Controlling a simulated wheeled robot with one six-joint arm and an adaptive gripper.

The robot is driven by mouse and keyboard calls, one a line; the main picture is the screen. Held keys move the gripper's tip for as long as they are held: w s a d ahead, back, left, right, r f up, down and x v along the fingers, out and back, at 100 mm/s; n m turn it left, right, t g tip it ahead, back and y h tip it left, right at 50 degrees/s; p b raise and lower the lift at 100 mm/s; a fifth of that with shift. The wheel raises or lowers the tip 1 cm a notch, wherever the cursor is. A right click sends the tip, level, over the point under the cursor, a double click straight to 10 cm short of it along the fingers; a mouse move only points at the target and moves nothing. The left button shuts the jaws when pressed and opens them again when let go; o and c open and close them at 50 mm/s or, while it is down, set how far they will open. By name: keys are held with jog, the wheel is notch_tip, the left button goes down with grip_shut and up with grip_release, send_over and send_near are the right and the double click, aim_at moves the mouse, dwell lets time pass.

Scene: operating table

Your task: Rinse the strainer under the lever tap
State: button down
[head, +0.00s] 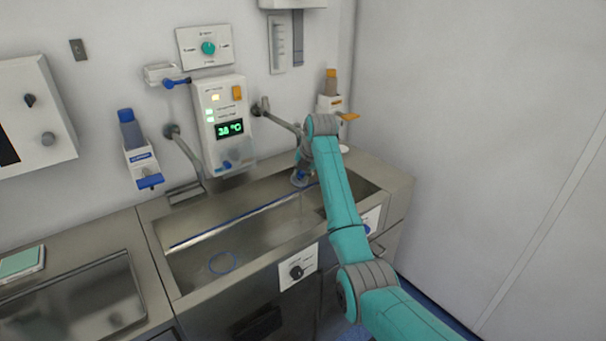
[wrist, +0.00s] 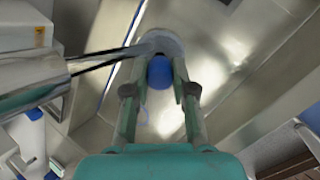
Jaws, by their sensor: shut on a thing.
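My gripper (head: 301,172) is low over the right part of the steel sink, mostly hidden by my arm in the head view. In the wrist view my gripper (wrist: 160,80) is shut on the strainer, with its blue handle (wrist: 160,72) between the two fingers. The strainer's grey round part (wrist: 162,43) lies just beyond the fingertips; a little of the strainer (head: 298,181) shows in the head view. The right wall tap (head: 278,119) reaches towards my gripper. Its metal spout (wrist: 35,83) comes in from the left in the wrist view, close to the strainer.
The sink (head: 230,283) has a blue ring mark on its floor and a blue-edged bar across it. A second tap (head: 187,150) stands left of the control panel (head: 224,115), which reads 38 °C. Dispensers (head: 139,160) hang on the wall. The sink's left part is free.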

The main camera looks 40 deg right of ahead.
jog(key=shift+d, duration=0.2)
dwell(0.4)
jog(key=shift+s+d, duration=0.1)
jog(key=shift+d, duration=0.3)
jog(key=shift+a, duration=0.2)
jog(key=shift+a, duration=0.4)
jog(key=shift+d, duration=0.1)
jog(key=shift+d, duration=0.5)
jog(key=shift+s, duration=0.1)
jog(key=s+a, duration=0.1)
jog(key=s, duration=0.6)
jog(key=shift+s+a, duration=0.15)
jog(key=shift+s, duration=0.2)
dwell(0.5)
dwell(1.1)
